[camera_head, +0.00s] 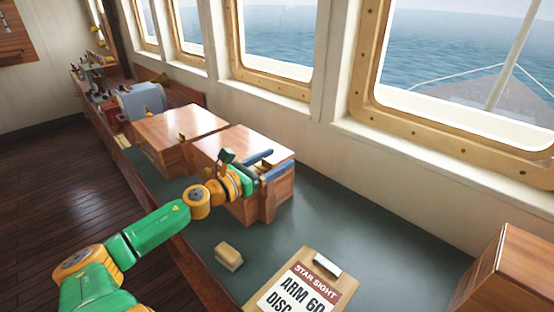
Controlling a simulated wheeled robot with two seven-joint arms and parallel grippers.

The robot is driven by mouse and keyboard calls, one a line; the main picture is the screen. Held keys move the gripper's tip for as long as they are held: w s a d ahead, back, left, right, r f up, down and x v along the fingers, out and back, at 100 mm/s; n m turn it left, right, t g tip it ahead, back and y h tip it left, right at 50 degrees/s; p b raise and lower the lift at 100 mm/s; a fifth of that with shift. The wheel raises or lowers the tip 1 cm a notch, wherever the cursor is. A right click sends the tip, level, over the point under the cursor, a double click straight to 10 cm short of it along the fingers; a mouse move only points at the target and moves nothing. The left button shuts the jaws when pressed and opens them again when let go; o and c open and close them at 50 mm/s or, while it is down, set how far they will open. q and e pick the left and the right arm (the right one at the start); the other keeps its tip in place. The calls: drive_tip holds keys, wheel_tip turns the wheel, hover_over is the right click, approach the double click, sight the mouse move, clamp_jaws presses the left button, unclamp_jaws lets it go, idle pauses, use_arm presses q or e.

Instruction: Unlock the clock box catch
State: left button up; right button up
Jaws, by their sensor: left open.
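Two closed wooden boxes stand side by side on the green counter, a farther box (170,124) and a nearer box (228,140). I cannot tell which is the clock box. A small brass fitting (182,137) shows by the farther box. My left gripper (268,162) is at the nearer box, its two blue fingers spread apart with nothing seen between them. The fingers overlap the box's top right edge in the picture; I cannot tell if they touch. The gripper and wrist hide part of this box's front, and no catch shows there. My right gripper is out of view.
A small tan block (228,254) and a clipboard (323,264) headed "STAR SIGHT" lie on the counter (385,245) in front. Another wooden box (512,275) stands at the right edge. Grey equipment (140,101) stands beyond the boxes. Windows line the wall behind.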

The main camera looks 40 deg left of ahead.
use_arm(q)
drive_tip(key=shift+w, duration=0.45)
drive_tip(key=shift+s+r, duration=0.1)
drive_tip(key=shift+s, duration=0.05)
